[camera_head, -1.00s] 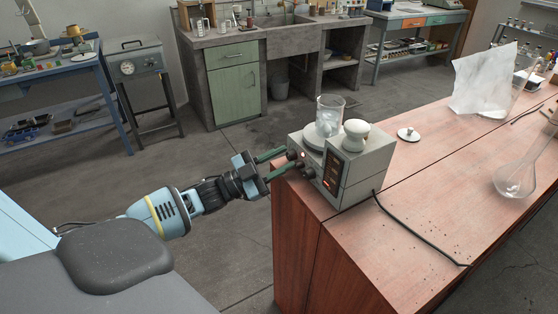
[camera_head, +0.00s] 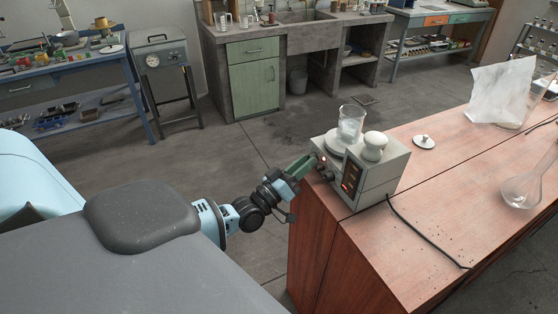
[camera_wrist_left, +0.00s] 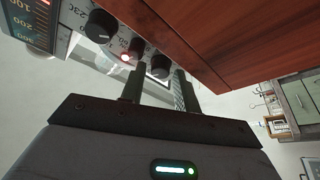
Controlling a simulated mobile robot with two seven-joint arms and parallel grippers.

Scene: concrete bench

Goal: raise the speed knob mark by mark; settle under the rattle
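A grey stirrer box (camera_head: 380,178) stands at the near left corner of the bench, with dark knobs (camera_head: 328,176) and a lit orange display (camera_head: 350,176) on its front. A glass beaker (camera_head: 350,126) stands on its round plate. My left gripper (camera_head: 306,163) is at the knob panel. Its fingers (camera_wrist_left: 160,80) are apart, with one knob (camera_wrist_left: 160,66) seen between their tips; I cannot tell whether they touch it. My right gripper is not in view.
A white rounded piece (camera_head: 375,143) sits on the box beside the beaker. A small white lid (camera_head: 424,142), a flask (camera_head: 522,189) and a translucent sheet (camera_head: 502,92) are on the wooden bench (camera_head: 440,215). A black cable (camera_head: 425,235) runs across it.

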